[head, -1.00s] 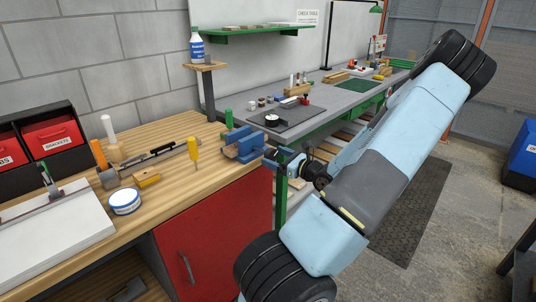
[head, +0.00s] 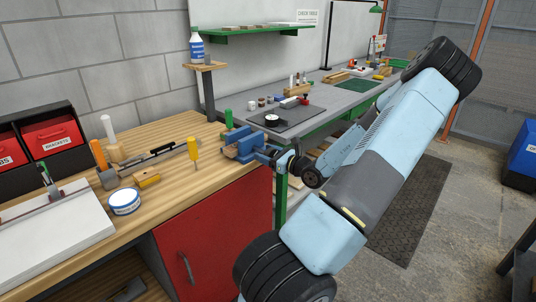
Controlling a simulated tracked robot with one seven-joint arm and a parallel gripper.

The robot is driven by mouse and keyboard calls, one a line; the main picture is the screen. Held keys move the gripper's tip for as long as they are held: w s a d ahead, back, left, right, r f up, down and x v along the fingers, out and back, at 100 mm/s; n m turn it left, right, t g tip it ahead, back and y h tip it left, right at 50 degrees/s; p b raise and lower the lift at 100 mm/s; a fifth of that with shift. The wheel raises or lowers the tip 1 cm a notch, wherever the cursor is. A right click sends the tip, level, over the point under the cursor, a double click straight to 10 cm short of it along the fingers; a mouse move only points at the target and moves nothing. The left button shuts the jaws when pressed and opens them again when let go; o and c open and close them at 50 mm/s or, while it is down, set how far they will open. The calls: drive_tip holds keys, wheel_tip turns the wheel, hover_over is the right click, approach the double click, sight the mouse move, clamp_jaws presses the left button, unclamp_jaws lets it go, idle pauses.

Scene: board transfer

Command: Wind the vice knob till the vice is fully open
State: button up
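The blue vice (head: 246,149) is mounted at the right front corner of the wooden workbench (head: 160,205). Its jaws face the bench, and the width of the gap between them is hard to judge from here. My gripper (head: 272,154) is at the vice's outer right end, in line with its screw. The vice knob is not clearly visible; my gripper and wrist cover that spot. The fingers are small and dark in this view, so I cannot see whether they are closed on the knob.
A yellow-handled screwdriver (head: 195,153), a green-handled tool (head: 229,118) and a round blue-and-white tin (head: 124,201) are on the bench near the vice. A post with a small shelf (head: 205,67) holding a bottle stands behind. The floor (head: 455,240) to the right is open.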

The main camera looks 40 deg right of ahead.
drive_tip(key=c, duration=0.4)
drive_tip(key=shift+d, duration=0.15)
drive_tip(key=shift+c, duration=0.3)
drive_tip(key=shift+n, duration=0.8)
drive_tip(key=n, duration=0.4)
drive_tip(key=shift+a+g, duration=0.25)
drive_tip(key=shift+g, duration=0.05)
drive_tip(key=n, duration=0.5)
drive_tip(key=shift+f+h, duration=0.2)
drive_tip(key=shift+h, duration=0.2)
drive_tip(key=shift+a+n, duration=0.15)
drive_tip(key=shift+n, duration=0.25)
